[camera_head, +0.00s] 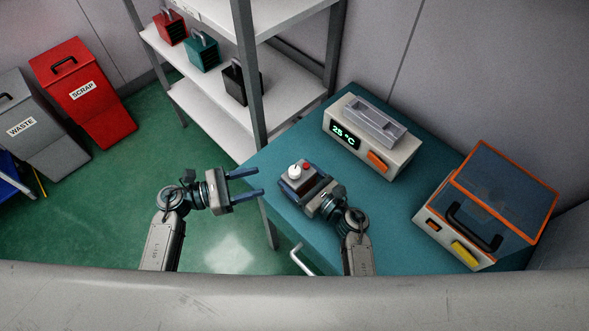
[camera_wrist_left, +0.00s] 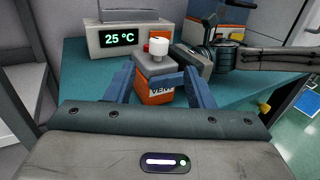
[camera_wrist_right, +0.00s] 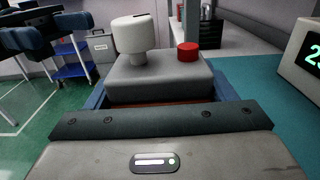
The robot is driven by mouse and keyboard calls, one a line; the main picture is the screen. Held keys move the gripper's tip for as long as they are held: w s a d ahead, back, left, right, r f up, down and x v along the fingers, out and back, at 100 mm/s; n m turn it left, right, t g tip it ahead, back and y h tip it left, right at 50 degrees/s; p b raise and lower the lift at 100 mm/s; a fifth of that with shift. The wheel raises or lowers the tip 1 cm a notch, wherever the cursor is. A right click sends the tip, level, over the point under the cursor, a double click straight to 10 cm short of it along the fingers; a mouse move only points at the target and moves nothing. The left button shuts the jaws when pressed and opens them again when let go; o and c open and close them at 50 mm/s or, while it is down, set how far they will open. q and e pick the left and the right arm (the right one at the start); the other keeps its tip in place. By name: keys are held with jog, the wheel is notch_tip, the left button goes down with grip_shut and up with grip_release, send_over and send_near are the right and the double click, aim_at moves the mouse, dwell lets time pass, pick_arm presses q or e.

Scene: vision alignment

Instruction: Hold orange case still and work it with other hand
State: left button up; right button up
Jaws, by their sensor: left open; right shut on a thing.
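The orange case (camera_wrist_left: 156,95) has a grey top, a white knob (camera_head: 295,171) and a red button (camera_head: 306,166). Its orange side bears a partly covered label in the left wrist view. My right gripper (camera_head: 304,184) is shut on the case near the table's left edge. In the right wrist view the case's grey top (camera_wrist_right: 160,78), knob (camera_wrist_right: 134,38) and button (camera_wrist_right: 188,52) fill the space beyond the palm. My left gripper (camera_head: 260,182) is open and empty, left of the case, its fingers pointing toward it with a gap between.
The teal table (camera_head: 385,215) holds a device reading 25 °C (camera_head: 350,150) at the back and an orange-framed clear-lidded box (camera_head: 505,190) at right. A shelf (camera_head: 205,92) with several small cases stands behind left. Red scrap (camera_head: 85,100) and grey waste (camera_head: 30,115) bins stand far left.

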aim_at(295, 170)
pick_arm(q)
jog(key=x, duration=1.1)
jog(key=shift+w+d+f, duration=0.1)
jog(key=shift+w+d, duration=0.1)
jog(key=shift+d, duration=0.1)
jog(key=shift+c, duration=0.5)
jog(key=c, duration=0.8)
jog(key=shift+c, duration=0.2)
jog(key=m+g, duration=0.2)
jog(key=g, duration=0.2)
jog(key=shift+w+m+h, duration=0.1)
jog(key=shift+m+h, duration=0.2)
jog(key=shift+h, duration=0.1)
jog(key=shift+m+g, duration=1.4)
jog(key=shift+g, duration=0.9)
